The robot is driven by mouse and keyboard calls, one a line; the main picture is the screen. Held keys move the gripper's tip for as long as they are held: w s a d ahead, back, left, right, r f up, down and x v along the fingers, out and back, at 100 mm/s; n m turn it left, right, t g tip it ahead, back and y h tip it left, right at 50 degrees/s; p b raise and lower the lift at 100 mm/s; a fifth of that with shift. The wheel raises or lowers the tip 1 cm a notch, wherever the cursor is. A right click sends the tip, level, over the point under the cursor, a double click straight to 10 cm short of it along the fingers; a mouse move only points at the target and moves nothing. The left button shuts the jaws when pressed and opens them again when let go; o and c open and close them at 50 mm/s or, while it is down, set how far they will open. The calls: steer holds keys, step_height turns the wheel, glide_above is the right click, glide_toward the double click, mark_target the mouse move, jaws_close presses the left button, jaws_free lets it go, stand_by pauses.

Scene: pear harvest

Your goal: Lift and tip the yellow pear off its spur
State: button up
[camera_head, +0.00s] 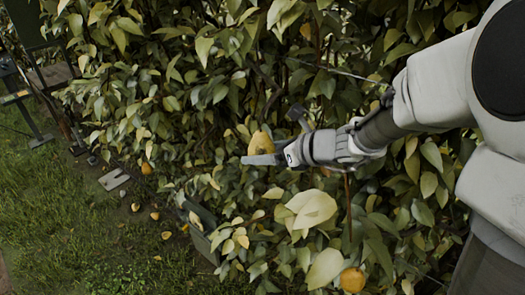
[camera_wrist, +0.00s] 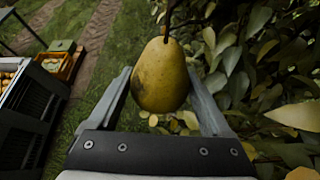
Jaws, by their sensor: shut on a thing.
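The yellow pear (camera_wrist: 161,72) hangs nearly upright between my two fingers in the wrist view, with dark blotches on its skin. Its dark stem runs up out of the top of that view, so where it joins the spur is hidden. My gripper (camera_wrist: 160,88) is shut on the pear, one finger on each side. In the head view the pear (camera_head: 261,142) shows just above my gripper (camera_head: 262,159), against the foliage.
Dense leaves and thin branches surround the gripper. Another pear (camera_head: 352,279) hangs lower right. Fallen pears (camera_head: 166,235) lie on the grass at left. In the wrist view a dark crate (camera_wrist: 32,105) and an orange crate (camera_wrist: 68,65) stand at left, beside open grass.

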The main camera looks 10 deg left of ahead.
steer(key=shift+s+d+r+g+h+p, duration=0.15)
steer(key=shift+s+r+g+h+p, duration=0.2)
steer(key=shift+p, duration=1.55)
steer(key=shift+s+f+m+g+p, duration=0.2)
steer(key=shift+m+g+p, duration=0.1)
steer(key=shift+p, duration=0.4)
steer(key=shift+s+d+r+g+h+p, duration=0.25)
steer(key=shift+h+p, duration=0.1)
steer(key=shift+p, duration=1.15)
steer(key=shift+s+m, duration=0.15)
steer(key=shift+m, duration=0.15)
steer(key=shift+g, duration=0.4)
steer(key=shift+s+d+r+g+h, duration=0.25)
steer(key=shift+s+g+h, duration=0.2)
steer(key=shift+g+h, duration=0.05)
